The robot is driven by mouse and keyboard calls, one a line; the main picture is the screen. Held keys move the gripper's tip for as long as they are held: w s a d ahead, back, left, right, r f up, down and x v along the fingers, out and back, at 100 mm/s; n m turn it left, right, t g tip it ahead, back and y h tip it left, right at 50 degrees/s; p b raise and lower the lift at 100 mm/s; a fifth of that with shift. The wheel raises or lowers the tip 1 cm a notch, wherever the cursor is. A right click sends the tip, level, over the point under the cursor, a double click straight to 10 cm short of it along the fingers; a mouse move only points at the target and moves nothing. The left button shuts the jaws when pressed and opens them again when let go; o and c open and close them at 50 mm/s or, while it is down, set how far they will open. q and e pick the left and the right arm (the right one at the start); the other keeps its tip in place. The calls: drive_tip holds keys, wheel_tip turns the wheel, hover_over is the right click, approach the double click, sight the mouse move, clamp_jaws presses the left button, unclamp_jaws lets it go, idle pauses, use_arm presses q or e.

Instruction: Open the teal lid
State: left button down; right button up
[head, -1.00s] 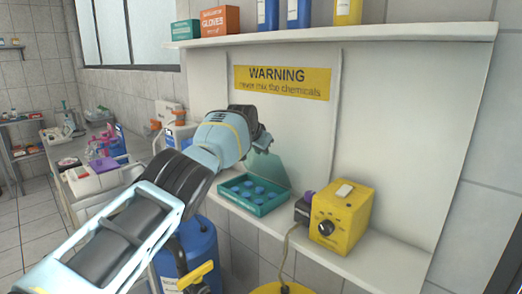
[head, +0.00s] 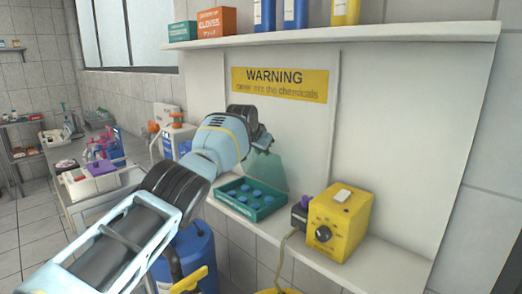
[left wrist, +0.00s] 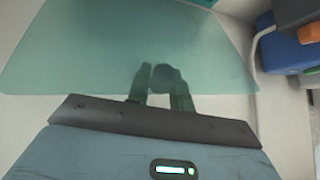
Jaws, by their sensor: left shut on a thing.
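The teal lid (head: 268,172) is a see-through panel, hinged at the back of a teal box (head: 262,212) on the white shelf. It stands raised, tilted up over the box, and several blue round pieces show inside the box. My left gripper (head: 262,142) is at the lid's upper edge and shut on it. In the left wrist view, the lid (left wrist: 100,50) fills the upper middle, and the gripper's dark fingers (left wrist: 161,85) show against it. My right gripper is not in view.
A yellow device (head: 340,222) with a knob stands right of the box, with a dark purple-topped piece (head: 301,210) beside it. A white wall panel with a warning sign (head: 280,84) is behind. An upper shelf (head: 330,35) holds boxes and bottles.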

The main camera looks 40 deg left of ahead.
use_arm(q)
drive_tip(key=shift+w+r, duration=0.1)
drive_tip(key=shift+r, duration=0.15)
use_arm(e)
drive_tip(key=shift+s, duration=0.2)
use_arm(q)
drive_tip(key=c, duration=1.3)
unclamp_jaws()
drive_tip(key=shift+d+f, duration=0.1)
drive_tip(key=shift+f, duration=0.05)
drive_tip(key=p+v, duration=0.4)
drive_tip(key=v, duration=0.2)
drive_tip(key=shift+r, duration=0.3)
drive_tip(key=shift+s+d+r, duration=0.15)
drive_tip(key=shift+s+r, duration=0.15)
drive_tip(key=shift+s, duration=0.3)
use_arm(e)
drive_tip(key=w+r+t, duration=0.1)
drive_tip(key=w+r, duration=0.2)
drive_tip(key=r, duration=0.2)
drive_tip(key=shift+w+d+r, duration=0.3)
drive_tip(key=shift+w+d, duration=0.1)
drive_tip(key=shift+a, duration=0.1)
